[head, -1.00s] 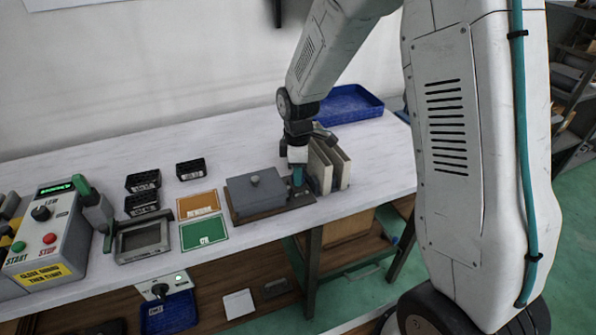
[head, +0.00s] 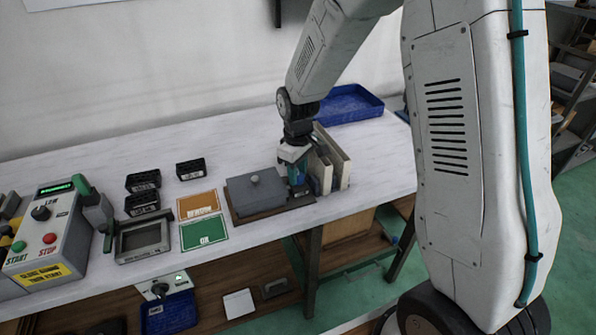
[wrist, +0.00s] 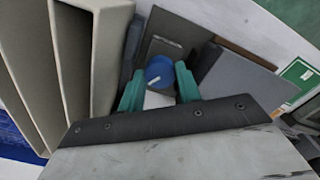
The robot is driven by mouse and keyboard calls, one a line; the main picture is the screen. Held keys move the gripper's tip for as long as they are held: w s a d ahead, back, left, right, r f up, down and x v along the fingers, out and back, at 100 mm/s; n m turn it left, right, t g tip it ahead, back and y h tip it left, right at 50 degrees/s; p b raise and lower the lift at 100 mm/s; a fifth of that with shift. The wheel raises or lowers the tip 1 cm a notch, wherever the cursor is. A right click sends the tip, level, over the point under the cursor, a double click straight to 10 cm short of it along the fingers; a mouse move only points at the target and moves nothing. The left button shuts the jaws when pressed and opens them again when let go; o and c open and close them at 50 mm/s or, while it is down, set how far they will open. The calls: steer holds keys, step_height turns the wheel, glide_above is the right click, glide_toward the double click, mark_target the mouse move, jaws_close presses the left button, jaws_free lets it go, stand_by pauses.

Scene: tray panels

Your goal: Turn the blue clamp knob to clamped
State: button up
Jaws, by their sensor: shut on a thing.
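The blue clamp knob (wrist: 159,73) shows in the wrist view as a round blue cap with a pale pointer line, on a dark plate (wrist: 178,35). My gripper (wrist: 158,88) has its two teal fingers on either side of the knob, shut on it. In the head view my gripper (head: 297,178) points down at the right end of the fixture, and its fingers mostly hide the knob. The grey fixture block with a lid knob (head: 257,190) stands just left of my gripper. The markings around the knob cannot be read.
Beige upright panels (head: 335,165) stand close to the right of my gripper. A blue tray (head: 345,105) lies behind. Orange (head: 198,204) and green (head: 204,233) cards, small black bins (head: 143,181) and a control box (head: 45,240) are to the left.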

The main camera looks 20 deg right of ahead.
steer(key=m, duration=0.5)
steer(key=shift+m, duration=0.3)
steer(key=m, duration=0.5)
steer(key=shift+m, duration=0.3)
steer(key=o, duration=1)
